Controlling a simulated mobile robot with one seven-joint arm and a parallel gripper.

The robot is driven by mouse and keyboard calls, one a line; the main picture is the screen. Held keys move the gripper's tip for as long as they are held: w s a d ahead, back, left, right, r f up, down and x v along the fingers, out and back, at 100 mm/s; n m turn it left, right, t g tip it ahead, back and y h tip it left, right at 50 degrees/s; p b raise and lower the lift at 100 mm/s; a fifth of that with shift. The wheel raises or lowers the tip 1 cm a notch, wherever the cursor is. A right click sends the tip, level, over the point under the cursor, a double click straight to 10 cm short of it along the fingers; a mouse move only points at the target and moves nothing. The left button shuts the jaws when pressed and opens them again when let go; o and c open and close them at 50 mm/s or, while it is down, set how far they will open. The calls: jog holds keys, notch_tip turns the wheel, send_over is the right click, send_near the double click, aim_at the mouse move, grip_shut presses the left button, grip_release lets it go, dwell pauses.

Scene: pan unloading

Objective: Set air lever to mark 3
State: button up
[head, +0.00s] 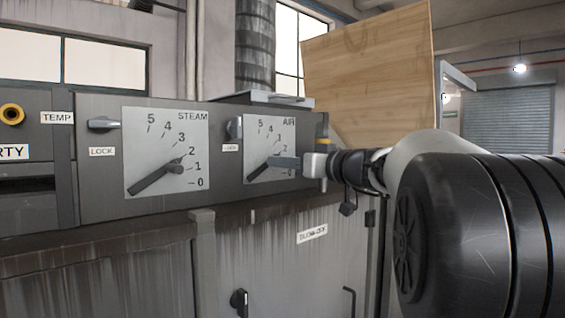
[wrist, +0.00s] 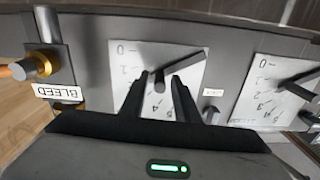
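The AIR dial (head: 287,130) is a pale plate marked 0 to 5, right of the STEAM dial in the head view; it appears upside down in the wrist view (wrist: 190,56). Its dark air lever (head: 256,171) has its long arm pointing to the lower left; in the wrist view this arm (wrist: 187,64) points to the upper right. My gripper (head: 272,162) is in front of the dial. In the wrist view my gripper (wrist: 157,82) has its fingers apart, with the lever's hub between them. Contact and the exact reading cannot be told.
A lock handle (head: 235,128) sits at the AIR dial's upper left. The STEAM dial (head: 140,125) has a similar lever (head: 150,181). A BLEED valve with a brass fitting (wrist: 42,64) is beside the AIR dial. A wooden board (head: 370,70) stands behind the panel.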

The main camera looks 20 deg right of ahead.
grip_shut()
jog(key=b, duration=0.3)
jog(key=shift+a+f+n, duration=0.15)
jog(key=shift+n, duration=0.25)
jog(key=b, duration=0.1)
jog(key=n+b, duration=0.1)
jog(key=b, duration=0.1)
jog(key=shift+s+a+r, duration=0.15)
jog(key=shift+a+r, duration=0.1)
jog(key=shift+r, duration=0.05)
jog(key=shift+a+r+n+b, duration=0.1)
jog(key=shift+r+n+b, duration=0.5)
jog(key=shift+b, duration=0.05)
jog(key=shift+s, duration=0.1)
jog(key=shift+o, duration=1.1)
grip_release()
